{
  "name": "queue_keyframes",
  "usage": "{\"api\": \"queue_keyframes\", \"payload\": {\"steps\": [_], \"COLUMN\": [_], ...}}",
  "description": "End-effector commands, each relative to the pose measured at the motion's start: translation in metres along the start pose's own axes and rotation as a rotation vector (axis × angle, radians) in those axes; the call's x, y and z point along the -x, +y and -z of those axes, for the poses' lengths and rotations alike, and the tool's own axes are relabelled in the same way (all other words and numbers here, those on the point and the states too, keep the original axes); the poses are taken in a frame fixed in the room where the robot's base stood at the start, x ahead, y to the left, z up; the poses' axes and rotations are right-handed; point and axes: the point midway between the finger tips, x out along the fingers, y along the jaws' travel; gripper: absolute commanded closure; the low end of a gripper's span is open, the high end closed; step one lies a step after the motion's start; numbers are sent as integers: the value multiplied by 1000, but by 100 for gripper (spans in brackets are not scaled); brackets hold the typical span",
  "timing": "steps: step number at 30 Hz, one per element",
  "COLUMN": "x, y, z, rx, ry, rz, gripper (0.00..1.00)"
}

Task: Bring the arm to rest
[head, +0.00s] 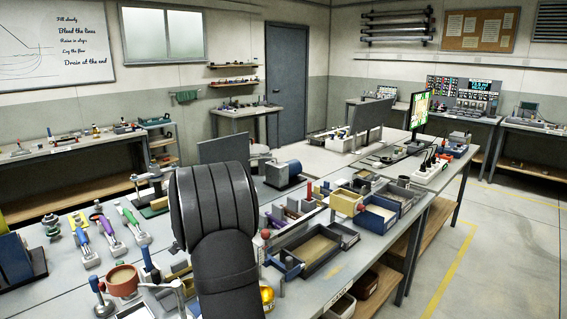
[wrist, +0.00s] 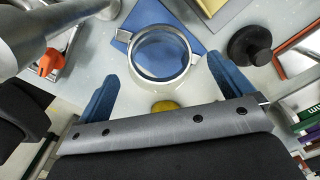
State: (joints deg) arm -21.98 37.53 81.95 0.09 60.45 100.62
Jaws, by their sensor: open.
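My gripper (wrist: 162,70) shows in the wrist view with its two blue fingers spread wide, open and empty. Between and beyond the fingertips is a round vessel (wrist: 135,62) with a pale metallic rim, on a blue mat (wrist: 145,14). The vessel appears apart from both fingers; the height gap is hard to judge. A yellow rounded thing (wrist: 164,105) shows partly beneath the gripper's edge. In the head view my dark arm rises over the middle of the near bench, and the gripper itself is hidden.
A black round knob (wrist: 250,44) lies right of the fingers, an orange piece (wrist: 50,62) left. The near bench is crowded: a reddish cup (head: 123,281), trays (head: 308,255) and a yellow box (head: 346,202). Open floor (head: 500,260) lies at the right.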

Motion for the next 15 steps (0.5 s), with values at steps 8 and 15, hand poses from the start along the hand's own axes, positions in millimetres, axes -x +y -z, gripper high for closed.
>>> {"api": "queue_keyframes", "payload": {"steps": [8,15], "x": [0,-22], "y": [0,1], "z": [0,0], "rx": [0,0], "ry": [0,1], "rz": [0,-3], "gripper": [3,3]}}
